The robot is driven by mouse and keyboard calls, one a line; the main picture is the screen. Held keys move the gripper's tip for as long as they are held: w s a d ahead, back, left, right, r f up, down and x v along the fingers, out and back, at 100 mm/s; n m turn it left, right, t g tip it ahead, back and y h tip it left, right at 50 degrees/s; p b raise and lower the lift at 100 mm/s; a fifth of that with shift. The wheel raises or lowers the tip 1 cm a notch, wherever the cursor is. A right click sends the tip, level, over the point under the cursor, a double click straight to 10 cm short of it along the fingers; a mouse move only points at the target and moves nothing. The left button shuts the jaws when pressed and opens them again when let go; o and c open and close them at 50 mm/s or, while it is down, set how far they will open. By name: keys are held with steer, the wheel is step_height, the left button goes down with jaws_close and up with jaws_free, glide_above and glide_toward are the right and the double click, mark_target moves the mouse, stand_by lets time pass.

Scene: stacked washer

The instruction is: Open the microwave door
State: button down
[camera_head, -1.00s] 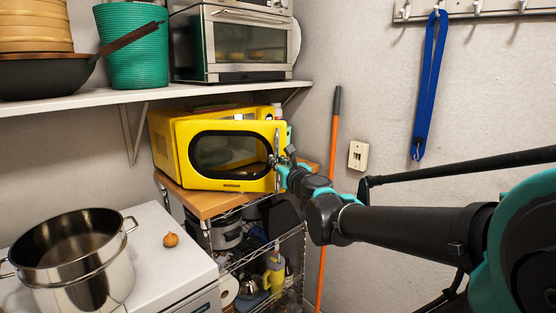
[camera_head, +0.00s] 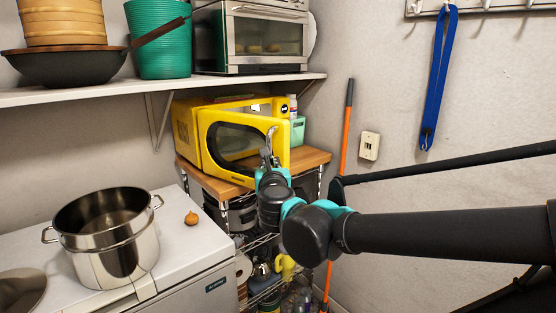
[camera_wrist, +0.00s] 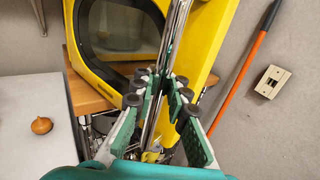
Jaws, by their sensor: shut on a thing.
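The yellow microwave (camera_head: 184,128) stands on a wooden-topped rack in the head view. Its door (camera_head: 212,153), with a dark oval window, stands ajar, its right side swung out from the body and a gap showing along the top. The silver door handle (camera_head: 271,136) is a vertical bar on the door's right side. My gripper (camera_head: 268,160) is at the handle, its fingers partly hidden by my wrist. In the wrist view, my gripper (camera_wrist: 160,95) is shut around the handle (camera_wrist: 172,45), one finger on each side. The door (camera_wrist: 88,62) fills the upper middle there.
A shelf (camera_head: 110,92) with a toaster oven (camera_head: 268,45) hangs above. A steel pot (camera_head: 105,235) and an onion (camera_head: 191,218) are on the white counter at left. An orange-handled pole (camera_head: 345,130) leans on the wall right of the rack. A green container (camera_head: 298,130) stands behind the door.

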steer(key=s+a, duration=0.4)
steer(key=a, duration=0.1)
steer(key=shift+s, duration=0.3)
steer(key=shift+a+f, duration=0.1)
steer(key=c, duration=1.8)
jaws_free()
steer(key=shift+s, duration=0.15)
steer(key=o, duration=0.3)
steer(key=s, duration=1.2)
